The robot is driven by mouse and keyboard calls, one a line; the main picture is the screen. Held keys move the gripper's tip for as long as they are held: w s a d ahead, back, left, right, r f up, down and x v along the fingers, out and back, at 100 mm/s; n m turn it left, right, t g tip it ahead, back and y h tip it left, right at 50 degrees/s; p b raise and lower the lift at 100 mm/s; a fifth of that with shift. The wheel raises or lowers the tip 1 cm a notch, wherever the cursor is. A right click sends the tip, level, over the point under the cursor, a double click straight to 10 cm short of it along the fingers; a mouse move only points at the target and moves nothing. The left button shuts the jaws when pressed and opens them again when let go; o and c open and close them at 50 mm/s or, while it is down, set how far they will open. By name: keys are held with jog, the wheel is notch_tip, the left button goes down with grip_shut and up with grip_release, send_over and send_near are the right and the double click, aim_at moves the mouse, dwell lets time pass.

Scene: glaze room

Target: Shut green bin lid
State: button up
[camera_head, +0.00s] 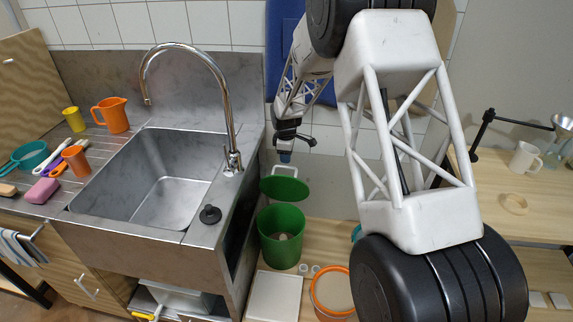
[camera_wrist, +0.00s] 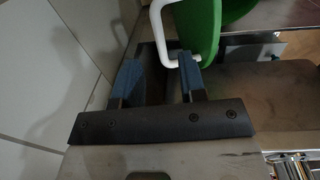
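The green bin (camera_head: 281,250) stands beside the sink unit, with its mouth uncovered and something pale inside. Its green lid (camera_head: 285,188) is raised above the bin at the back, and a white handle (camera_head: 284,168) shows at its top edge. In the wrist view the lid (camera_wrist: 198,25) is at the top, and its white handle (camera_wrist: 156,30) reaches down between my blue fingers, near the right one. My gripper (camera_wrist: 158,72) is open, with a gap between the fingers. In the head view my gripper (camera_head: 286,157) is just above the handle; whether it touches is unclear.
The metal sink (camera_head: 160,180) with its tall tap (camera_head: 232,120) stands left of the bin. An orange-rimmed container (camera_head: 330,270) and a pale flat box (camera_head: 273,296) are near the bin's front. A wooden table (camera_head: 500,195) with a mug (camera_head: 525,158) is at right.

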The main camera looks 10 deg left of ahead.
aim_at(286, 167)
jog(key=shift+w+f, duration=0.2)
jog(key=shift+f, duration=2.25)
grip_shut()
